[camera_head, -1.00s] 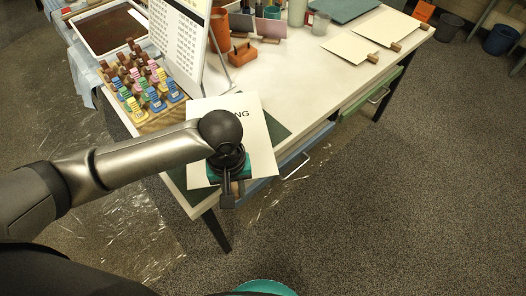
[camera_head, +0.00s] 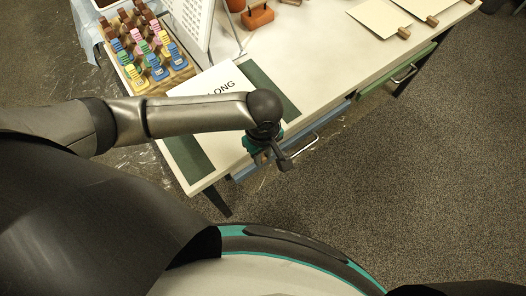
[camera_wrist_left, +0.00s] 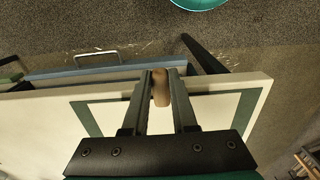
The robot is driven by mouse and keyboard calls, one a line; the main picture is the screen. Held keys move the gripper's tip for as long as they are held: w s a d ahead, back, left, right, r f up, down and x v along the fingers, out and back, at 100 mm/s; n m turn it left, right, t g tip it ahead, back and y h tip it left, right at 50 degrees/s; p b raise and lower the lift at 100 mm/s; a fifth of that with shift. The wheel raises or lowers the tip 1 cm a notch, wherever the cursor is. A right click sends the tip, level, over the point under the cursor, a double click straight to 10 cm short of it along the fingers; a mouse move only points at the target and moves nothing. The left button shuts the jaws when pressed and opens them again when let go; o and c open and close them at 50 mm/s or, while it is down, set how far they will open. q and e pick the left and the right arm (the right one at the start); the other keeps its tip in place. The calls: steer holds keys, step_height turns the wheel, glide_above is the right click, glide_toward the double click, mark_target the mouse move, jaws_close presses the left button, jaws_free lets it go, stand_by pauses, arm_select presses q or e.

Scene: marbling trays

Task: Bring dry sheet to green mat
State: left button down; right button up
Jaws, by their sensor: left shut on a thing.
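A white sheet with dark lettering ending in "LONG" (camera_head: 226,76) lies over the green mat (camera_head: 272,88) at the near end of the table. Green shows along both sides of it. My left gripper (camera_head: 272,158) is at the table's front edge. In the left wrist view its fingers (camera_wrist_left: 160,88) are shut on a brown wooden grip (camera_wrist_left: 161,94) at the sheet's near edge. The sheet (camera_wrist_left: 212,108) there has the mat (camera_wrist_left: 245,106) around it. I cannot tell whether it rests fully flat. My left forearm hides the sheet's middle. My right gripper is not in view.
Two cream sheets with wooden grips (camera_head: 378,18) lie at the table's far right. A rack of coloured blocks (camera_head: 150,52) and a white perforated panel (camera_head: 187,22) stand to the left. Drawer handles (camera_head: 300,150) jut from the front. The floor to the right is clear.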

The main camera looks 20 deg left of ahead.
arm_select(q)
steer(key=shift+s+d+r+p, duration=0.15)
steer(key=shift+p, duration=0.55)
steer(key=shift+f+b, duration=0.45)
steer(key=shift+f, duration=2.05)
steer(key=shift+c, duration=0.7)
jaws_free()
steer(key=shift+r+p, duration=3.6)
steer(key=shift+p, duration=1)
